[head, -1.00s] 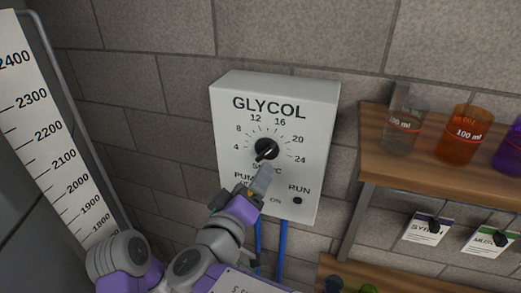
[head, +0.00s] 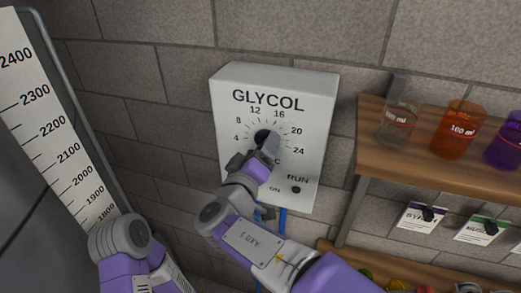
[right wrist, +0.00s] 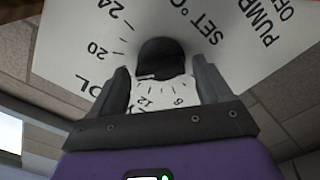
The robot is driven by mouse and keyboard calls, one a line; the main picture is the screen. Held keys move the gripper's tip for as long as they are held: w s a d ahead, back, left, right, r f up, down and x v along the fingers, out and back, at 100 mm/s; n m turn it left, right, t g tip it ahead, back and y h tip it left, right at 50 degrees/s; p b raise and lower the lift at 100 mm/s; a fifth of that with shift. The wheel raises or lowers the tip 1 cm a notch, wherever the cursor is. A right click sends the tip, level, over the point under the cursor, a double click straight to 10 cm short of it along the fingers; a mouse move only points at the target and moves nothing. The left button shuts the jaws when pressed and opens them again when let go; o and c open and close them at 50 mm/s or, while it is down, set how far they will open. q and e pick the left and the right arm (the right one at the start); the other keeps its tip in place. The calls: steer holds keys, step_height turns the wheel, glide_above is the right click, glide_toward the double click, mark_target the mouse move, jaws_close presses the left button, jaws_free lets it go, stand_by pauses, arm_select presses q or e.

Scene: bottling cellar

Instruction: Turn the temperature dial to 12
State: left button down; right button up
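The white glycol control box (head: 320,120) is on the wall in the middle of the head view. Its black temperature dial (head: 262,135) is partly covered by my right gripper (head: 269,148). In the right wrist view the dial (right wrist: 161,56) lies between the tips of my right gripper (right wrist: 160,66), with a gap visible on each side. The fingers are apart and do not appear to clamp the knob. A pale mark shows on the knob's lower edge, but I cannot read its setting. My left arm shows at lower left; its gripper is out of view.
A wooden shelf (head: 400,165) at right holds a clear beaker (head: 397,128), an orange beaker (head: 459,130) and a purple one (head: 506,148). Tags hang below it. Blue hoses (head: 282,222) run under the box. A level scale (head: 62,135) stands at left.

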steer(key=c, duration=0.9)
steer(key=shift+o, duration=0.2)
steer(key=shift+a+n+b, duration=0.1)
steer(key=shift+n+b, duration=1.95)
steer(key=shift+n, duration=3.85)
steer(key=o, duration=1.1)
steer(key=shift+c, duration=0.2)
steer(key=b+v, duration=0.1)
steer(key=v, duration=0.6)
steer(key=shift+s, duration=0.25)
